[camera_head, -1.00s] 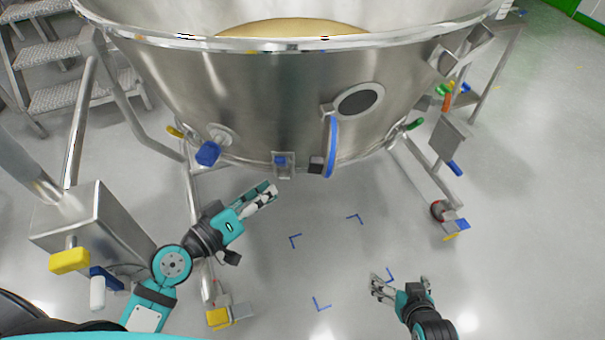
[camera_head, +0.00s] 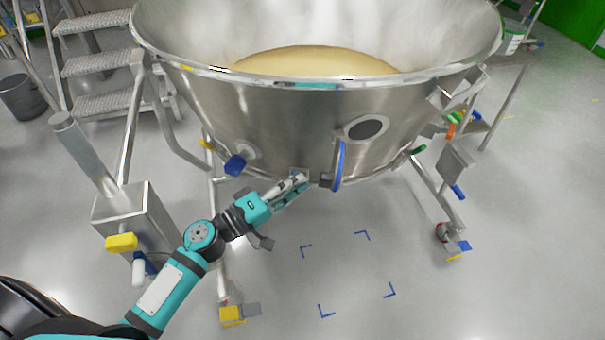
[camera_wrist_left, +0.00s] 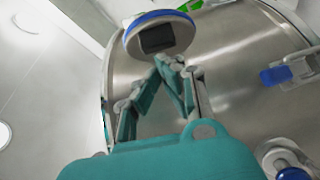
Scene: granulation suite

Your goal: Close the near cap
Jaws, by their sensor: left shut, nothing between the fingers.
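The near cap (camera_head: 339,166) is a round lid with a blue rim. It stands swung open, seen edge-on, beside the dark round port (camera_head: 366,129) on the steel vessel's front. In the left wrist view the cap (camera_wrist_left: 142,25) shows face-on at the top, with a dark block on it. My left gripper (camera_head: 304,182) is shut and empty, just left of the cap's lower end. In the wrist view its fingertips (camera_wrist_left: 165,62) meet just below the dark block; I cannot tell whether they touch it. My right gripper is not in view.
The steel vessel (camera_head: 270,115) holds a pale yellow mass (camera_head: 310,62). A blue-handled fitting (camera_head: 235,164) juts out left of my gripper. A leg with a yellow pedal (camera_head: 231,314) stands at lower left. Steps (camera_head: 98,67) stand at back left. The floor with blue corner marks (camera_head: 327,311) is clear.

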